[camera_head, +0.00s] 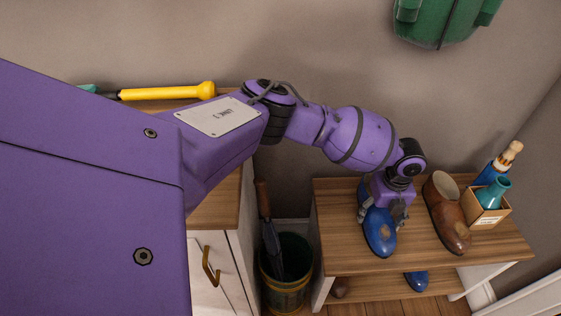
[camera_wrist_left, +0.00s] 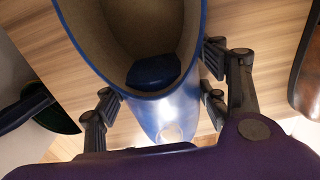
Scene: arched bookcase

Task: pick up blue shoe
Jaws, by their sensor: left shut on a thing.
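A blue shoe (camera_head: 380,237) is on the upper board of the low wooden shoe rack, its toe toward the front. My left gripper (camera_head: 383,214) comes down over it from above, shut with fingers on both sides of it. In the left wrist view the shoe (camera_wrist_left: 172,112) shows its beige inside and open top, with my left gripper's fingers (camera_wrist_left: 160,92) at its left and right sides. I cannot tell whether its sole touches the board. A second blue shoe (camera_head: 416,281) is on the lower board, partly hidden. My right gripper is not in view.
A brown shoe (camera_head: 455,236) stands close to the right on the rack (camera_head: 345,255). Further right is a small box (camera_head: 489,218) with bottles. A bin (camera_head: 287,290) with an umbrella (camera_head: 268,232) stands left of the rack. A cabinet (camera_head: 222,208) is further left, with a yellow flashlight (camera_head: 165,93).

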